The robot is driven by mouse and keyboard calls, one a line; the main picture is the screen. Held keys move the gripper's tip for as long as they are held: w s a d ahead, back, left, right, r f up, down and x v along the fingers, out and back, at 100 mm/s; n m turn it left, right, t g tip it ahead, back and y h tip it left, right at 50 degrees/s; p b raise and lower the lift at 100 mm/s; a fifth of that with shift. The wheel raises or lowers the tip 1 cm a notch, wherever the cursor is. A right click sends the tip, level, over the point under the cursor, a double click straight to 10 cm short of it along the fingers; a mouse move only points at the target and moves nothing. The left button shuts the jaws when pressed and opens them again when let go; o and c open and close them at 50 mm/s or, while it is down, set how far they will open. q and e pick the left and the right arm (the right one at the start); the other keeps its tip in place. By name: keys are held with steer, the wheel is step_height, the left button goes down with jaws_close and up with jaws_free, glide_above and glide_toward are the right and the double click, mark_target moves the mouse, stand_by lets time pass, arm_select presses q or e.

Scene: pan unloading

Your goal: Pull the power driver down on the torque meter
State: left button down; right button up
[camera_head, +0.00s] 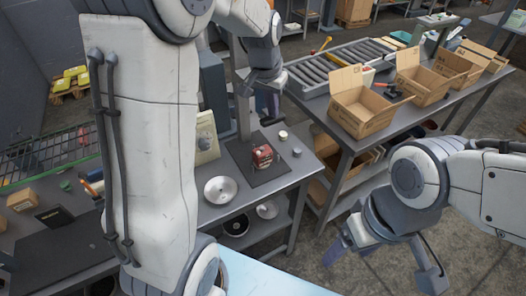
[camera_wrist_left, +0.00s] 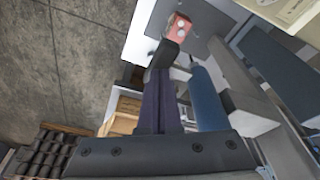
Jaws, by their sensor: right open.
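The torque meter appears to be a small red block (camera_head: 263,155) on a dark mat in the head view. It also shows as a red block with two pale round spots near the top of the left wrist view (camera_wrist_left: 178,28). A blue cylinder (camera_wrist_left: 207,98) with a thin tip, likely the power driver, points toward it. My left gripper (camera_head: 268,104) is beside the upright post of the stand. Its purple fingers are together, with a black handle-like piece (camera_wrist_left: 160,60) at their tips. In the head view the driver is mostly hidden. My right gripper (camera_head: 385,265) is open and empty over the floor.
A metal bowl (camera_head: 220,190) stands left of the mat, and small round parts (camera_head: 283,134) stand to its right. A bench with open cardboard boxes (camera_head: 362,108) and a roller conveyor (camera_head: 325,73) lies at the right. Clear floor lies under my right gripper.

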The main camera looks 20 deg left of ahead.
arm_select(q)
step_height(320, 180, up, 12)
steer(key=p, duration=0.9)
steer(key=shift+p, duration=0.35)
stand_by(0.5)
steer(key=s+d+f+m+g+b, duration=0.1)
steer(key=s+d+f+b, duration=0.3)
steer(key=s+d, duration=0.25)
steer(key=s+d+f+m+b, duration=0.2)
steer(key=s+d+f+b, duration=0.25)
steer(key=s+d, duration=0.2)
steer(key=s+d+f+m+g+b, duration=0.1)
steer(key=s+d+f+m+b, duration=0.1)
steer(key=s+f+b, duration=0.3)
steer(key=s+f, duration=0.4)
steer(key=s, duration=0.7)
steer(key=shift+d+m+g+h+b, duration=0.3)
steer(key=shift+d+g, duration=0.05)
steer(key=shift+g, duration=0.05)
steer(key=shift+f, duration=0.1)
